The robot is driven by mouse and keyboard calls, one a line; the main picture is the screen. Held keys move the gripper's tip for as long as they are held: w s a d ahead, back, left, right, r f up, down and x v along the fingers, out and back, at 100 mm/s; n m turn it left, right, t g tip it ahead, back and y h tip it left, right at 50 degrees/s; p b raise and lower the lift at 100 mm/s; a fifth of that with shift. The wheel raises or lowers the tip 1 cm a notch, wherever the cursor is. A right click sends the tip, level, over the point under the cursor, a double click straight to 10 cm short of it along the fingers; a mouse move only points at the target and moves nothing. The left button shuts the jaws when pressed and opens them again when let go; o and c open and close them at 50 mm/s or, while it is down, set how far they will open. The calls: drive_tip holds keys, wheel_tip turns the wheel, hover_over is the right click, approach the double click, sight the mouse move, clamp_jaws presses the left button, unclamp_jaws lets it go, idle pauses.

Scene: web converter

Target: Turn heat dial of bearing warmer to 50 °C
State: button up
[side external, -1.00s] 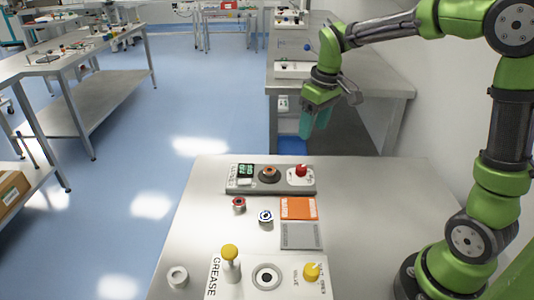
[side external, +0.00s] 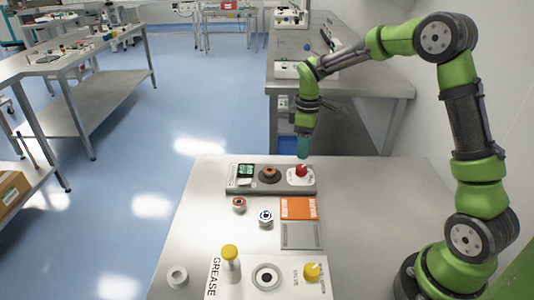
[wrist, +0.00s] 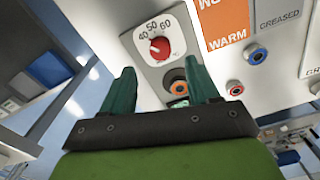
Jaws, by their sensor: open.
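The bearing warmer (side external: 275,188) is a grey panel at the far side of the near table. Its red heat dial (side external: 302,170) sits on a white plate at the panel's right end. In the wrist view the dial (wrist: 160,47) shows beside the marks 40, 50 and 60; its exact setting is too small to read. My gripper (side external: 303,154) hangs just above and behind the dial. In the wrist view its two teal fingers (wrist: 160,68) are apart and empty, with the dial beyond the gap between their tips. It appears not to touch the dial.
The warmer also has a display (side external: 246,170) and a round dark seat with an orange-brown ring (side external: 269,174). A red-centred ring (side external: 239,204), a blue-centred ring (side external: 265,217) and an orange pad (side external: 298,208) lie nearer. A yellow-handled grease unit (side external: 230,255) stands in front.

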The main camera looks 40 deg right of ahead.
sight(303, 167)
wheel_tip(303, 167, down, 7)
drive_tip(key=shift+f, duration=0.15)
drive_tip(key=c, duration=1)
